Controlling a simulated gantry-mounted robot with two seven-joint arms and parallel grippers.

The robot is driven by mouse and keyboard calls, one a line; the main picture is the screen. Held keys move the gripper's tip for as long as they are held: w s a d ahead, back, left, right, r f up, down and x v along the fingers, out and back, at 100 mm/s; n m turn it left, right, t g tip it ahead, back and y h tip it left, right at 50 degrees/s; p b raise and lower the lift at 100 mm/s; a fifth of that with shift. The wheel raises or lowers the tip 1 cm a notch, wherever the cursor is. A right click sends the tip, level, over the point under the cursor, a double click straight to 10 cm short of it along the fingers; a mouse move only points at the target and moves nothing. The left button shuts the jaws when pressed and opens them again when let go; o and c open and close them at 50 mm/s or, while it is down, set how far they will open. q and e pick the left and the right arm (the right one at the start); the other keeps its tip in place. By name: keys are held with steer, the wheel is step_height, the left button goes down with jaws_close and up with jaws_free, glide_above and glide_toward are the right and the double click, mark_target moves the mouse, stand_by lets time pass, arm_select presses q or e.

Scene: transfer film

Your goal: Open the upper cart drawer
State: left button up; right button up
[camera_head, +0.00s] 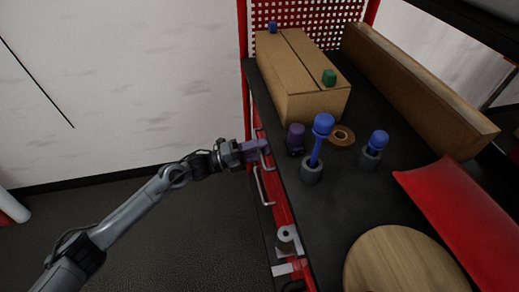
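The red cart (285,215) stands at the centre right, with its drawer side facing left. Two pale bar handles show on that side: the upper drawer handle (265,163), partly hidden by my gripper, and a lower handle (262,188). My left gripper (262,149) reaches in from the left, its purplish fingertips at the upper handle. Whether the fingers are closed around the bar is too small to tell. The drawer front looks flush with the cart side. My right gripper is not in view.
On the dark cart top are a cardboard box (300,85), a long wooden piece (415,85), blue-handled tools (314,155), a tape roll (341,137), a round wooden board (400,265) and a red panel (465,220). A grey bracket (288,242) sits at the near edge.

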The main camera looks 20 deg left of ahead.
arm_select(q)
steer(key=shift+w, duration=0.1)
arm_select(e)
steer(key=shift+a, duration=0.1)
arm_select(q)
jaws_close()
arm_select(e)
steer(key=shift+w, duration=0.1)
